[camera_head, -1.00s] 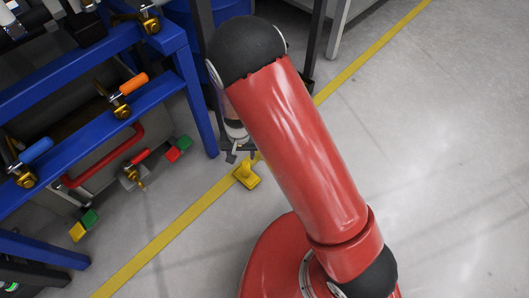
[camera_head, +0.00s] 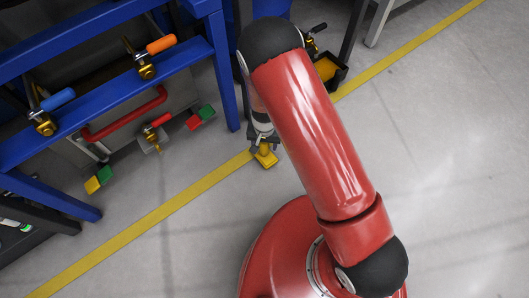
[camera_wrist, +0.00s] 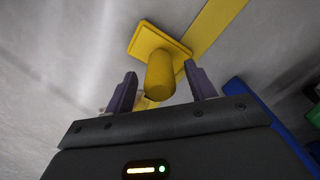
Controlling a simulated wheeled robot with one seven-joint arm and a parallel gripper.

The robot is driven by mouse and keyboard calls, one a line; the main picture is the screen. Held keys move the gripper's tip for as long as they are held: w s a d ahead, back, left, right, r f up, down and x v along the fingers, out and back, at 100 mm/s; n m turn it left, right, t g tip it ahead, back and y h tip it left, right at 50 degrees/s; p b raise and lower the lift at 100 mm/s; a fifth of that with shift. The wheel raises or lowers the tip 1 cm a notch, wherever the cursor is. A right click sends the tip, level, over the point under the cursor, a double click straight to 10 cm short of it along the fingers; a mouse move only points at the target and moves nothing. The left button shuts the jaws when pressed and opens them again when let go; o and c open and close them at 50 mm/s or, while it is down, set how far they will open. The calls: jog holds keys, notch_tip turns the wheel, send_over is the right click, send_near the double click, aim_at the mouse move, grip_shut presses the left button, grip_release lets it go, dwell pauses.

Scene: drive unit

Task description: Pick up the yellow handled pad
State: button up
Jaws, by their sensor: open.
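The yellow handled pad (camera_head: 266,160) rests on the grey floor by the yellow floor line, just below the end of my arm in the head view. It has a flat square base and an upright round handle. In the wrist view the pad (camera_wrist: 160,60) has its handle pointing toward my gripper (camera_wrist: 160,88). The jaws are open, one finger on each side of the handle, with gaps visible on both sides. In the head view my gripper (camera_head: 263,139) is right over the pad and partly hides its handle.
A blue frame (camera_head: 175,72) with orange, blue and red handled clamps stands at the left. Red-green and yellow-green blocks (camera_head: 98,180) sit near its foot. A dark bin with yellow contents (camera_head: 327,70) is behind my arm. The floor at the right is clear.

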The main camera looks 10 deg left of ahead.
jog(key=shift+c, duration=0.2)
grip_shut()
jog(key=shift+r, duration=0.2)
notch_tip(320, 180, up, 20)
jog(key=p, duration=0.4)
jog(key=shift+p, duration=0.3)
jog(key=shift+f, duration=0.1)
